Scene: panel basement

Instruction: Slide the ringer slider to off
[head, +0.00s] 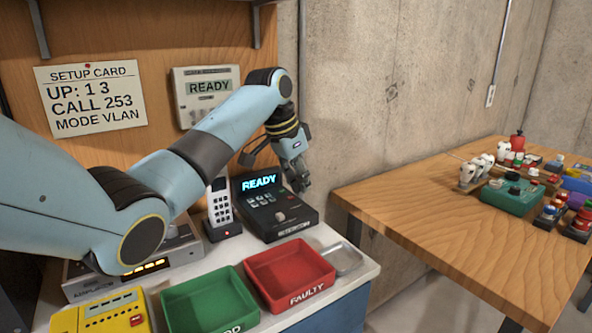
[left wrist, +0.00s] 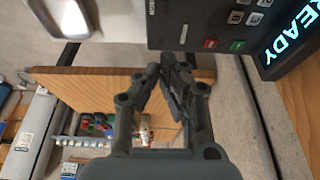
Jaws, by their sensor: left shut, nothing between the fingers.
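A black desk unit (head: 270,205) with a lit READY display stands on the white counter, with several keys on its sloped face and a pale knob or handle low on it. In the left wrist view the same unit (left wrist: 210,22) fills the top, turned sideways, with red and green keys. A small slot-like part (left wrist: 183,33) shows on its face; I cannot tell whether this is the ringer slider. My left gripper (head: 300,184) is shut and empty, in front of the unit's right side in the head view; its fingertips (left wrist: 168,62) meet in the left wrist view. My right gripper is out of view.
A cordless handset (head: 221,204) stands left of the unit. A green tray (head: 180,312) and a red tray (head: 318,266) lie in front, with a small metal dish (head: 344,259) beside. A wall unit (head: 185,101) hangs behind my arm. A wooden table (head: 420,215) stands right.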

